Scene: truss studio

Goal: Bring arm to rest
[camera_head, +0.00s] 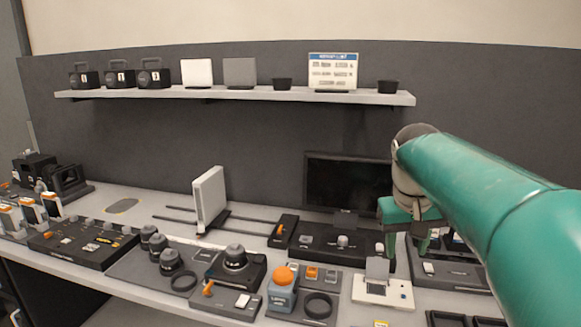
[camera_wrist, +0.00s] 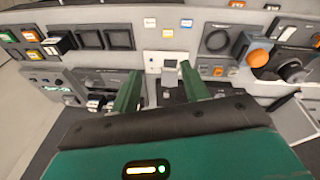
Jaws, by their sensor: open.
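My green arm (camera_head: 480,205) reaches in from the right edge in the head view. My gripper (camera_head: 408,243) hangs at its end, above the right part of the workbench, near a small white device with an upright grey plate (camera_head: 376,280). In the wrist view my gripper (camera_wrist: 162,85) shows two green fingers spread apart with nothing between them. The same white device shows beyond the fingertips in the wrist view (camera_wrist: 168,60). The arm hides part of the monitor and of the bench's right end.
The bench holds a monitor (camera_head: 345,183), an upright white panel (camera_head: 210,200), a camera body (camera_head: 238,265), a blue bottle with an orange top (camera_head: 282,290) and dark trays. A wall shelf (camera_head: 240,97) carries cases and a sign (camera_head: 333,72). A bare bench patch (camera_head: 150,205) lies left.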

